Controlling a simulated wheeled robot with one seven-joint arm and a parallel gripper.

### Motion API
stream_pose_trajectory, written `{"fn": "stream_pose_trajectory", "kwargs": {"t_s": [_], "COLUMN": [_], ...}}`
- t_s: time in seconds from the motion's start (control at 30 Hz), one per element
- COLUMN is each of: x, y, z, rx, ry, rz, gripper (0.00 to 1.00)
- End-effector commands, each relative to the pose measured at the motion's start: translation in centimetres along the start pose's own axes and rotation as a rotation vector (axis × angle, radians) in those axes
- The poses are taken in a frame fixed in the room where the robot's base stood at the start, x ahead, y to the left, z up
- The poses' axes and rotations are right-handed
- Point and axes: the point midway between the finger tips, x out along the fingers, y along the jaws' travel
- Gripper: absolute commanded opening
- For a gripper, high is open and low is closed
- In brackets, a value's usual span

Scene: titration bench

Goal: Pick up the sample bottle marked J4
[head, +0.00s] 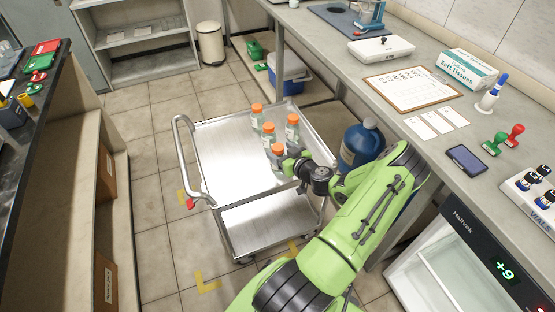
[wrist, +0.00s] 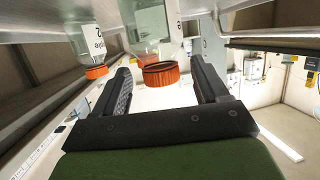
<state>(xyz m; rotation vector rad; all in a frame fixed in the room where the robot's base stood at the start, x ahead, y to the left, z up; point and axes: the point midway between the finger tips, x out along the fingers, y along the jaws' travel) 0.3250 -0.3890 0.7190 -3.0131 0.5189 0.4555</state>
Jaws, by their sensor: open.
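Several clear sample bottles with orange caps stand upright on the top shelf of a steel cart. One is at the back left (head: 257,117), one at the right (head: 292,132), and the nearest (head: 277,157) is beside my gripper (head: 288,162). Their labels are too small to read in the head view, so I cannot tell which is J4. In the wrist view my gripper (wrist: 165,92) is open, and an orange-capped bottle (wrist: 162,75) shows between or just beyond its fingers. Another bottle (wrist: 92,48) is left of the fingers; its label is only partly visible.
The steel cart (head: 225,150) has a raised rim and a handle at left. A large blue bottle (head: 360,145) stands close to my arm. The bench (head: 400,110) at right holds a clipboard (head: 412,88) and tissues (head: 466,68). The cart's left side is clear.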

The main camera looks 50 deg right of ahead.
Motion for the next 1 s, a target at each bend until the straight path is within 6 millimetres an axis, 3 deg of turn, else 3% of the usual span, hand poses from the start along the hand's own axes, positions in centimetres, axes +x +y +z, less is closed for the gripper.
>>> {"fn": "stream_pose_trajectory", "kwargs": {"t_s": [0.2,0.47,0.87,1.0], "x": [3.9,4.3,4.2,4.2], "y": [-0.1,-0.1,-0.1,0.0], "z": [0.1,0.0,0.0,-0.1], "rx": [-0.001,0.001,0.000,0.000], "ry": [0.002,0.001,0.000,0.002], "rz": [-0.002,-0.001,-0.002,-0.001], "gripper": [0.73,0.72,0.11,0.10]}}
